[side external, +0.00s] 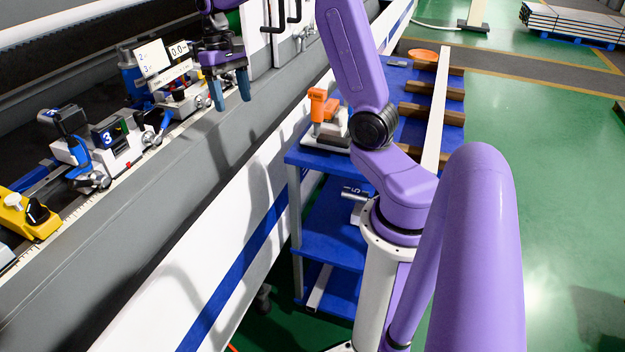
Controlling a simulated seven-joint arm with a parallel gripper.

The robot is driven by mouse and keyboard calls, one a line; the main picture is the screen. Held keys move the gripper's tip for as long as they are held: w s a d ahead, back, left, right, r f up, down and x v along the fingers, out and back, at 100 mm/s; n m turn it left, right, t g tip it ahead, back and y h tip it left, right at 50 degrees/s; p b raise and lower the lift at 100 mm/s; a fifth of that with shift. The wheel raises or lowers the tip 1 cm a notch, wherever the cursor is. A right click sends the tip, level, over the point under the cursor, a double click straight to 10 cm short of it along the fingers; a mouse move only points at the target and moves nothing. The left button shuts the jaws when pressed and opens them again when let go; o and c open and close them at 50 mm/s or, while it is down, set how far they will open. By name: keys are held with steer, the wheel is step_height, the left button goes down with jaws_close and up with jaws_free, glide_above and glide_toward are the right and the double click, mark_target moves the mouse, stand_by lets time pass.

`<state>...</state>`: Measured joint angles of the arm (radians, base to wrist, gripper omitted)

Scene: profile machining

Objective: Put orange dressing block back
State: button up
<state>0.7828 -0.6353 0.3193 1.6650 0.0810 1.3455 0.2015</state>
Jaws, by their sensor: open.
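My gripper (231,98) hangs at the upper middle with its two blue fingers pointing down, apart, with nothing visible between them. It is above the grey machine ledge, right of the white units. An orange block-like piece (318,104) stands on a light base at the near left end of the blue table (310,158). It is to the right of my gripper and well apart from it. I cannot tell for sure that this piece is the dressing block. My arm hides part of the table around it.
A white clamp unit marked 3 (108,139) and a yellow unit (27,214) sit on the machine bed at left. An orange bowl (423,54) and a long pale profile (436,110) on wooden strips (417,113) are on the table. The grey ledge (190,160) is mostly bare.

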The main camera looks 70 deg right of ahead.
steer(key=s+a+n+h, duration=0.1)
steer(key=s+a+n, duration=0.8)
steer(key=a, duration=0.6)
steer(key=s+a+f+n+t, duration=0.1)
steer(key=s+n, duration=0.3)
steer(key=s, duration=0.5)
steer(key=s+a+f+n+t, duration=0.1)
steer(key=s+a+f+n, duration=0.1)
steer(key=s, duration=0.6)
steer(key=shift+s+f+n, duration=0.35)
steer(key=shift+f+n, duration=0.1)
steer(key=shift+n, duration=0.45)
